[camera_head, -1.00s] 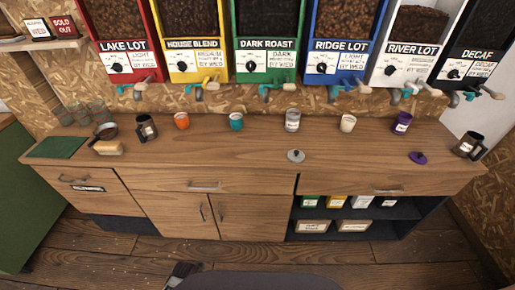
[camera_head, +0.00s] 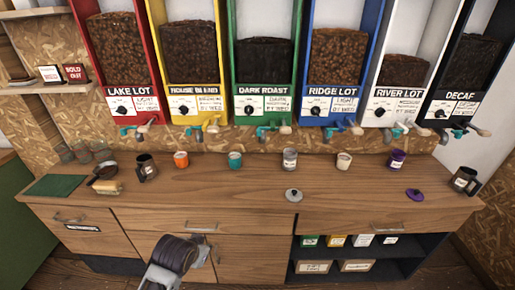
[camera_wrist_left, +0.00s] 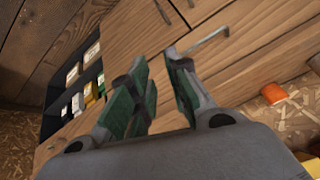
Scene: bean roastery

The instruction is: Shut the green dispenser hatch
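The green dispenser (camera_head: 233,60), labelled DARK ROAST and partly filled with dark beans, stands in the middle of the back row in the head view. A small spout with a teal lever (camera_head: 273,129) sits at its bottom; the hatch's position is too small to make out. My left arm shows low in the head view in front of the cabinets, well below and left of the dispenser. In the left wrist view my left gripper (camera_wrist_left: 156,65) has its green-padded fingers apart with nothing between them. The dispenser is not visible there. My right gripper is out of view.
Red, yellow, blue, white and black dispensers flank the green one. The wooden counter (camera_head: 245,203) holds a teal cup (camera_head: 235,160), an orange cup (camera_head: 181,160), a grey-white canister (camera_head: 290,159), mugs and loose lids. A drawer handle (camera_wrist_left: 206,43) lies beyond my left fingers.

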